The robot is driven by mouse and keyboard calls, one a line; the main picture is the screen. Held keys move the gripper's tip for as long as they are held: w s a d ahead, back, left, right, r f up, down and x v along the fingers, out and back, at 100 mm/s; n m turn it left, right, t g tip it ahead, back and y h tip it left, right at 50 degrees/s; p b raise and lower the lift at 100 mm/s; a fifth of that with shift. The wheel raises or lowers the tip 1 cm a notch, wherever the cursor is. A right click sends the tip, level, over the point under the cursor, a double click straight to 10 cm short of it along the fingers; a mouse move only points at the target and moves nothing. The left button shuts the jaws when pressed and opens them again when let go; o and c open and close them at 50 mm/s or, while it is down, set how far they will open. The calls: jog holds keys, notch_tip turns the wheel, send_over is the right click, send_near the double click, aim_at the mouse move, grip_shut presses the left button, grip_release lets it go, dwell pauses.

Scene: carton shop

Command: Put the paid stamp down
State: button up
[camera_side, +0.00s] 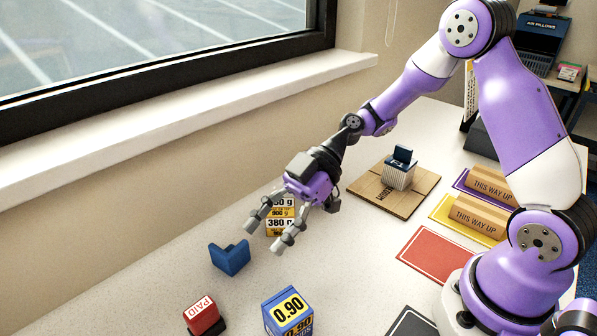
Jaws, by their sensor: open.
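The paid stamp (204,316) is a red block with a white PAID label on its top and a dark base. It stands on the pale table at the lower left, near the bottom edge of the picture. My gripper (266,237) is open, with its fingers spread and angled down to the left. It is above the table, apart from the stamp, which lies lower and to the left in the picture. I see nothing held between the fingers.
A blue corner bracket (230,258), a blue 0.90 box (288,313) and gram-marked yellow blocks (281,227) are near my gripper.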

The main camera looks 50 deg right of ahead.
jog(key=s+d+r+m+t+h, duration=0.2)
jog(key=s+d+r+m+h, duration=0.2)
jog(key=d+m+h, duration=0.2)
jog(key=s+d+r+m+t+h, duration=0.3)
jog(key=d+m+h, duration=0.3)
jog(key=d+m, duration=0.3)
jog(key=shift+s+r+m+t+h, duration=0.35)
jog(key=shift+s+m, duration=0.5)
jog(key=shift+m, duration=0.35)
